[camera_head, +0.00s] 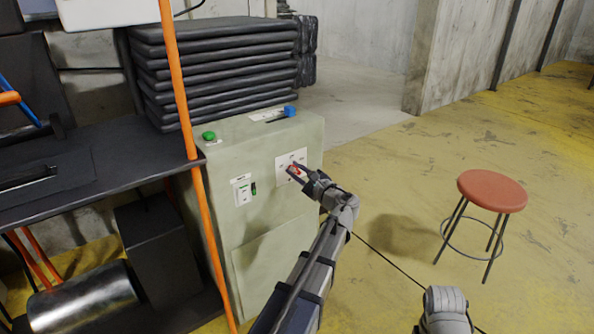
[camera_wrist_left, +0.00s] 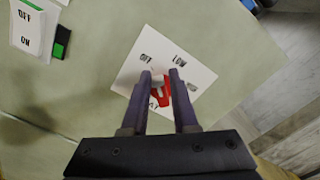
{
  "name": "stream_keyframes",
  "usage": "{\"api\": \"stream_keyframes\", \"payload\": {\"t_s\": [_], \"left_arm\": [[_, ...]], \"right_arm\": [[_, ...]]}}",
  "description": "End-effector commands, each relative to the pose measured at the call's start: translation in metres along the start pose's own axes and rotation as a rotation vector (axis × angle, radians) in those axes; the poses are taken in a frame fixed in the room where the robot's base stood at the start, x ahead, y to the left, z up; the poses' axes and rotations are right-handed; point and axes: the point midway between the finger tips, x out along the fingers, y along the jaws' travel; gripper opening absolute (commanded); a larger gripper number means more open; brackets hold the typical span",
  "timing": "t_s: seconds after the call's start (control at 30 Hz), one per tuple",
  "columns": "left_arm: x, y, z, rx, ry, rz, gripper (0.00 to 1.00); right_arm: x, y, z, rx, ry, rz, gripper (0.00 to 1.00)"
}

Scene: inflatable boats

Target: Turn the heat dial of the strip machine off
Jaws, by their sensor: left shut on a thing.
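The strip machine (camera_head: 240,230) is a pale green cabinet left of centre in the head view. The heat dial (camera_head: 294,169) is red and sits on a white label plate (camera_head: 284,160) on its front. In the left wrist view the red dial (camera_wrist_left: 166,96) shows between the fingers, with OFF at the plate's upper left and LOW at its upper right. The other labels are partly hidden or too small to read. My left gripper (camera_wrist_left: 160,75) is shut on the dial, a finger on each side. I cannot tell which label the dial points to. My right gripper is out of view.
A green button (camera_head: 209,135) and a blue knob (camera_head: 290,111) are on the cabinet's top. An ON/OFF switch (camera_head: 253,188) is left of the dial. Black folded sheets (camera_head: 215,70) are stacked behind. A red stool (camera_head: 492,190) stands right on open yellow floor.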

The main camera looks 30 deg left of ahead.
Motion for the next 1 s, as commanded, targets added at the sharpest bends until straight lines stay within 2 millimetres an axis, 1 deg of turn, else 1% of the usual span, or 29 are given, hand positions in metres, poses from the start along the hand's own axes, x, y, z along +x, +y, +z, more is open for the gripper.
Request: {"api": "stream_keyframes", "payload": {"t_s": [0.03,0.2,0.5,0.7,1.0], "left_arm": [[-0.0016,0.0029,-0.0031,-0.044,0.009,0.004,0.00],[-0.0017,0.0050,-0.0038,-0.172,0.010,0.004,0.00],[-0.0018,0.0066,-0.0053,-0.324,0.012,0.002,0.00],[-0.0017,0.0061,-0.0064,-0.372,0.015,0.000,0.00],[-0.0017,0.0054,-0.0071,-0.388,0.016,0.000,0.00]], "right_arm": [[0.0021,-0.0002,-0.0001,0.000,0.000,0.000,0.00],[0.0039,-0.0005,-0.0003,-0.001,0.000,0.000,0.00],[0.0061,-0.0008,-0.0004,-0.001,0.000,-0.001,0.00],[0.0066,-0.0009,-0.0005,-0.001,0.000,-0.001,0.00],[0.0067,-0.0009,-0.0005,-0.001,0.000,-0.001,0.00]]}}
